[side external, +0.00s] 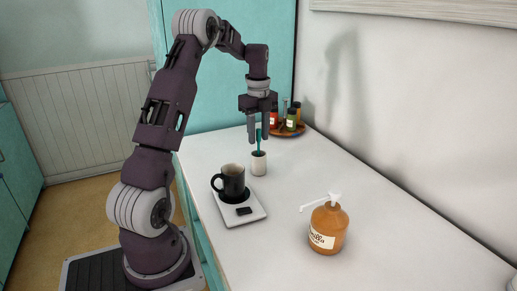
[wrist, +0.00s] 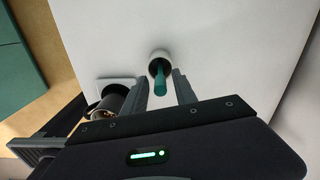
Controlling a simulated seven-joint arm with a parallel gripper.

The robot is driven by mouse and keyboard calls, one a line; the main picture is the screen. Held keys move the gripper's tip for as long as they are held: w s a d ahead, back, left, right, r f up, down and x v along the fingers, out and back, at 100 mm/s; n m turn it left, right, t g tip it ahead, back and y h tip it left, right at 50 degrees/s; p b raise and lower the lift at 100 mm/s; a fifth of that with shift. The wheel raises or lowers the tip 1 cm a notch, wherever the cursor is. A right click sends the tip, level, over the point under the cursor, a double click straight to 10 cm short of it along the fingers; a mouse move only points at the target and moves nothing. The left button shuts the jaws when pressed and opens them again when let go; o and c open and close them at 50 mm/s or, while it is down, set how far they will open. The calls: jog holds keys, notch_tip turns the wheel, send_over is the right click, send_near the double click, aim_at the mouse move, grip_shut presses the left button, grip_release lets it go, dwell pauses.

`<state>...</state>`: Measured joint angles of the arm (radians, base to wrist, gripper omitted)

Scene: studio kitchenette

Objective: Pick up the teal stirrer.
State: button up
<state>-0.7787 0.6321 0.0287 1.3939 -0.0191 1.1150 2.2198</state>
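The teal stirrer (side external: 258,144) stands upright in a small white cup (side external: 258,166) on the counter. My gripper (side external: 259,139) points down over the cup, with a finger on each side of the stirrer's upper part in the side view. In the wrist view the stirrer (wrist: 160,83) shows between the two fingers of my gripper (wrist: 162,86), with a visible gap on each side. The fingers are apart and hold nothing. The white cup (wrist: 152,66) lies beyond the fingertips. The stirrer's lower end is hidden inside the cup.
A black mug (side external: 232,183) stands on a white scale (side external: 252,213) close to the cup. An orange pump bottle (side external: 327,230) stands nearer the camera. A round wooden tray (side external: 290,133) with several jars is behind the gripper.

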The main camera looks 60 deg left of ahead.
grip_shut()
jog(key=shift+r, duration=0.1)
